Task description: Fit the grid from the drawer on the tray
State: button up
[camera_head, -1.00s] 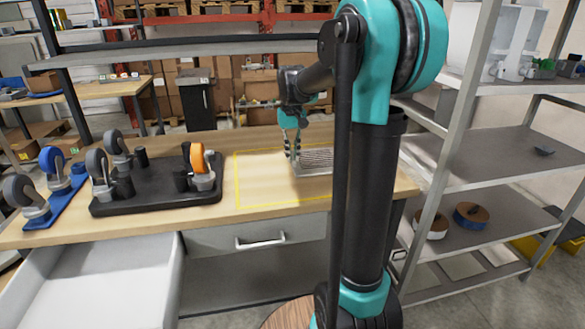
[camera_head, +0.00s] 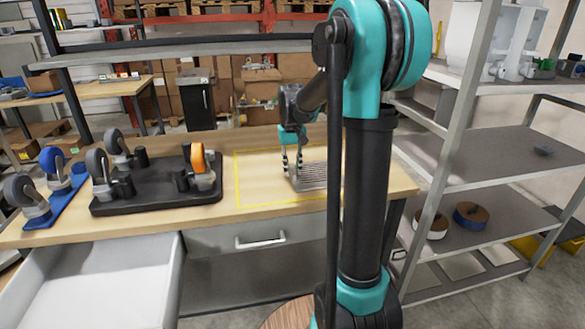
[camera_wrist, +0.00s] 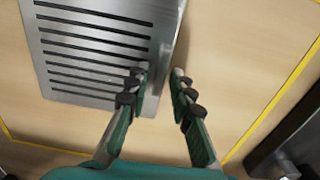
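The slotted metal grid (camera_head: 318,174) lies flat on the worktop, inside the yellow outline. My gripper (camera_head: 291,170) is at the grid's left end in the head view. In the wrist view my gripper (camera_wrist: 161,76) has its fingertips apart, one on each side of the grid's edge, with a gap visible. The pulled-out drawer (camera_head: 95,285) at lower left looks empty where visible.
A black stand with casters (camera_head: 155,193) and a blue base with casters (camera_head: 55,195) stand left on the worktop. A closed drawer (camera_head: 262,239) is below. A metal shelf rack (camera_head: 500,155) stands right. The outlined area left of the grid is clear.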

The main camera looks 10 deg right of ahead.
jog(key=shift+o, duration=0.4)
jog(key=shift+r, duration=0.1)
notch_tip(320, 180, up, 12)
dwell(0.3)
jog(key=shift+o, duration=0.3)
jog(key=shift+a, duration=0.1)
dwell(0.8)
